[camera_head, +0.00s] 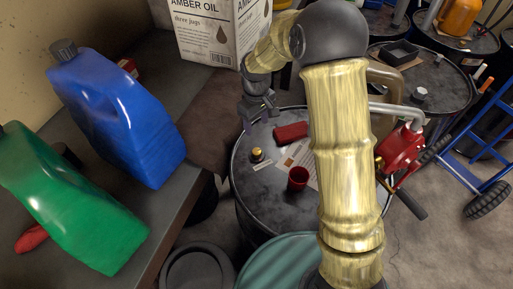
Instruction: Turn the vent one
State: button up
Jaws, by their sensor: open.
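A dark drum (250,197) stands in the middle, its flat top partly hidden by my arm. A small brass-coloured cap with a dark top (257,154), possibly the vent, sits near the left side of the drum top. My gripper (259,114) is above and behind this cap in the picture, pointing down, open and apparently empty. It is small and dark, so its fingertips are hard to make out. A gap shows between it and the cap.
The drum top also holds a red cup (298,179), a red block-like item (291,132) and a paper sheet. A red pump (401,150) is at right. A bench with blue (115,115) and green (75,200) jugs and an Amber Oil box (208,40) flanks the left.

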aim_at(256, 150)
notch_tip(256, 150, down, 14)
jog(key=p, duration=0.2)
jog(key=shift+w+p, duration=0.1)
jog(key=shift+p, duration=0.25)
jog(key=c, duration=1)
jog(key=shift+o, duration=0.2)
